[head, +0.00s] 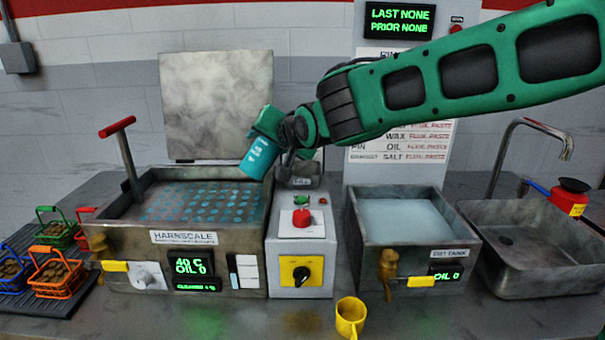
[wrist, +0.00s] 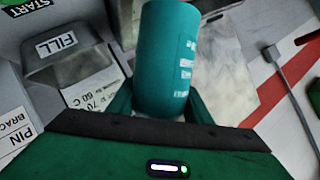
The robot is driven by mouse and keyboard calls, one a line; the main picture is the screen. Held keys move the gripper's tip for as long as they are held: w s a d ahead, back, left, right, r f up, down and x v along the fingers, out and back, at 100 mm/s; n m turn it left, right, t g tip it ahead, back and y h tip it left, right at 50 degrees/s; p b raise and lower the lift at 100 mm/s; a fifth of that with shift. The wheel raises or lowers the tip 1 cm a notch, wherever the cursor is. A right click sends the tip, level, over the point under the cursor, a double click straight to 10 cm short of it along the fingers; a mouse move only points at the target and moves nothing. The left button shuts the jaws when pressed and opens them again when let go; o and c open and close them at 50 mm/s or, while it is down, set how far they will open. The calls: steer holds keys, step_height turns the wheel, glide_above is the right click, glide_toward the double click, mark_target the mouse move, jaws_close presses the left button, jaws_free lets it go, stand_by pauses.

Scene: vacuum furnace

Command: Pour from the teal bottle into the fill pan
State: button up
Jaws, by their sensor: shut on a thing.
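The teal bottle (head: 259,158) is held in my gripper (head: 270,124) and leans, its lower end down and to the left. In the head view it appears over the right end of the left tank, left of the fill pan. My gripper is shut on the bottle. In the wrist view the bottle (wrist: 166,50) stands out between the green fingers; its mouth cannot be made out and no stream shows. The fill pan (head: 303,180) is a small grey pan behind the control box. Its FILL label shows in the wrist view (wrist: 62,45), left of the bottle.
The left tank (head: 210,250), with a perforated plate and red-handled lever, reads OIL 0. The control box (head: 302,245) has a red button. The right tank (head: 400,215) holds pale liquid. A sink (head: 530,245), yellow mug (head: 351,316) and several small baskets (head: 55,275) stand around.

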mark_target(260, 152)
steer(key=shift+a+f+m+y, duration=0.1)
steer(key=shift+f+m+y, duration=0.3)
steer(key=shift+s+a+f+m+g+p, duration=0.15)
steer(key=shift+f+m+g+p, duration=0.25)
steer(key=shift+f, duration=0.5)
steer(key=shift+a+y, duration=0.1)
steer(key=shift+y, duration=0.2)
steer(key=shift+s+a+r+m+y+p, duration=0.25)
steer(key=shift+m+y+p, duration=0.15)
steer(key=shift+m, duration=0.3)
steer(key=shift+a+f+m+y+p, duration=0.1)
steer(key=shift+f+m+y+p, duration=0.3)
steer(key=shift+f+m+p, duration=0.3)
steer(key=shift+r+g+p, duration=0.3)
steer(key=shift+r+p, duration=0.15)
steer(key=shift+s, duration=0.1)
steer(key=shift+s+a+r+p, duration=0.1)
steer(key=shift+p, duration=0.4)
